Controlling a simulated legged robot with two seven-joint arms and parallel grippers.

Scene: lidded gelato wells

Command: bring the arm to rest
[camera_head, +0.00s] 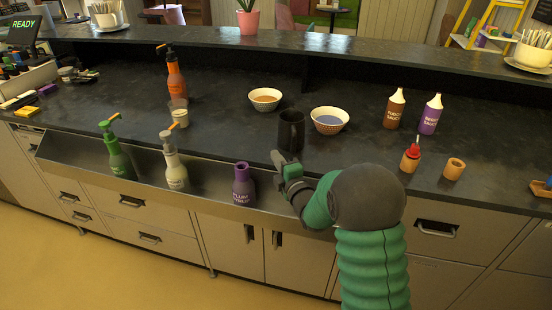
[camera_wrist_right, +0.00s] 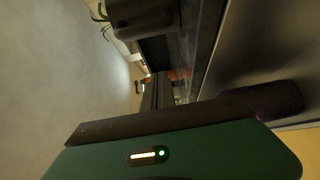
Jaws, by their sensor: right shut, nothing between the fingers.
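My right arm (camera_head: 370,230) comes in from the lower right in the head view. Its gripper (camera_head: 277,160) is shut and empty, held over the steel ledge at the counter's front edge. It is just in front of a black mug (camera_head: 291,130) and right of a purple syrup bottle (camera_head: 243,184). In the right wrist view the green gripper housing (camera_wrist_right: 200,155) fills the bottom, and the fingers are hard to make out. My left gripper is not in view.
Green (camera_head: 117,155) and cream (camera_head: 173,165) pump bottles stand along the steel ledge (camera_head: 75,160). Two bowls (camera_head: 265,99) (camera_head: 329,120), sauce bottles (camera_head: 395,108) and a red-topped bottle (camera_head: 410,157) stand on the dark counter (camera_head: 225,130). The floor (camera_head: 90,265) in front is clear.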

